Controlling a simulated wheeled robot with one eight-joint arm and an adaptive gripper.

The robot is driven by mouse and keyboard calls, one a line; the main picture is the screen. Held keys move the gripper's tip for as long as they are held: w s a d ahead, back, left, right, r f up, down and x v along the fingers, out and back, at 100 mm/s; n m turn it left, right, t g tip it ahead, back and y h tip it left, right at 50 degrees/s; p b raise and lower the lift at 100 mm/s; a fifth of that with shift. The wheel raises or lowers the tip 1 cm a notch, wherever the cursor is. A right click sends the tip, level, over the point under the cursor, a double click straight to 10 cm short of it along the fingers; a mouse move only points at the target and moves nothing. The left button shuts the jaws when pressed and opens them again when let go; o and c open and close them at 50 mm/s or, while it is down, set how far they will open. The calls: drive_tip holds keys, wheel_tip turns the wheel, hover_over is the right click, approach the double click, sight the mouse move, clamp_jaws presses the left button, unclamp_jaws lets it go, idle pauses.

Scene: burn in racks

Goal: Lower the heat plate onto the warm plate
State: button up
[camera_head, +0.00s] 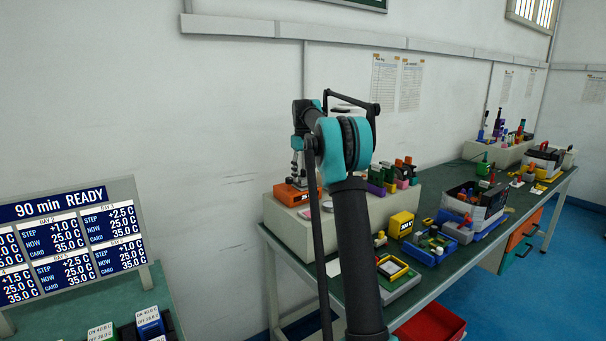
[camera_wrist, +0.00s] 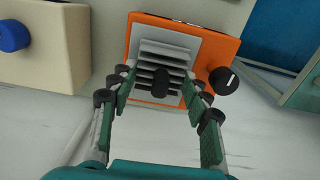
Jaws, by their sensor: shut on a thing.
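The heat plate (camera_wrist: 165,48) is a grey, finned, stepped block with a dark knob, seen between my fingertips in the wrist view. My gripper (camera_wrist: 160,80) is shut on it, with one finger at each side. Behind it lies the warm plate, an orange unit (camera_wrist: 147,28) with a light grey top and a black side knob. In the head view the orange warm plate (camera_head: 291,194) sits on a beige block, and my gripper (camera_head: 298,170) is just above it. I cannot tell whether the heat plate touches the grey top. My arm hides part of the bench.
The beige block (camera_head: 288,223) stands at the left end of the green bench. Coloured parts (camera_head: 393,175) stand right of the warm plate. A yellow box (camera_head: 401,224) and blue trays are further forward. A display board (camera_head: 75,245) stands at left. The wall is close behind.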

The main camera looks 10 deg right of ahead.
drive_tip(key=shift+f, duration=0.15)
idle(0.6)
drive_tip(key=o, duration=1.4)
drive_tip(key=shift+c, duration=0.2)
wheel_tip(320, 180, up, 12)
drive_tip(key=shift+f, duration=0.1)
drive_tip(key=shift+s+a+f, duration=0.15)
drive_tip(key=shift+s+f, duration=0.1)
drive_tip(key=shift+s, duration=0.2)
drive_tip(key=s+f, duration=0.4)
drive_tip(key=s, duration=0.2)
drive_tip(key=s+a+f+m+t, duration=0.1)
drive_tip(key=s+f, duration=0.4)
drive_tip(key=s, duration=0.1)
drive_tip(key=s+a+f+m+t, duration=0.1)
drive_tip(key=s+f, duration=0.4)
drive_tip(key=s, duration=0.2)
drive_tip(key=shift+s+a+f, duration=0.1)
drive_tip(key=shift+a, duration=0.15)
drive_tip(key=s+f+m+t, duration=0.1)
drive_tip(key=s+f, duration=0.8)
drive_tip(key=s, duration=0.5)
drive_tip(key=s+a+f+m+t, duration=0.1)
drive_tip(key=s+f, duration=0.9)
drive_tip(key=s, duration=0.4)
drive_tip(key=shift+a+f, duration=0.25)
